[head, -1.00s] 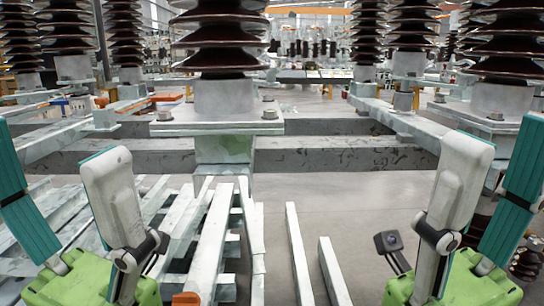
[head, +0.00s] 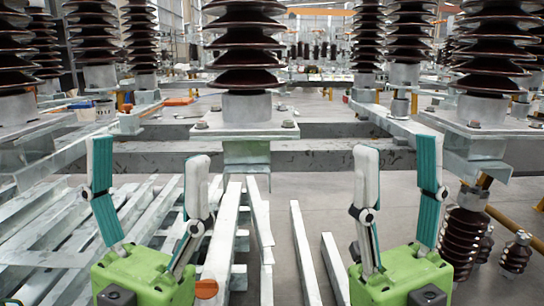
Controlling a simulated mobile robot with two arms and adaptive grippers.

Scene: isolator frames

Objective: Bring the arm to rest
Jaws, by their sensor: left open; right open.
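My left gripper (head: 149,152) has a green body at the bottom left and two white and teal fingers pointing up, spread wide apart. It is open and empty, in front of the pale metal bars. My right gripper (head: 398,148) is at the bottom right with the same green body and two raised, spread fingers. It is also open and empty. Neither gripper appears to touch anything. Most of both arms is out of view.
A brown ribbed insulator (head: 246,45) stands on a metal plate (head: 245,131) ahead, with several more on both sides. Pale metal bars (head: 45,245) lie at the lower left. Small brown insulators (head: 516,254) are at the right edge. Grey floor (head: 310,190) shows between the grippers.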

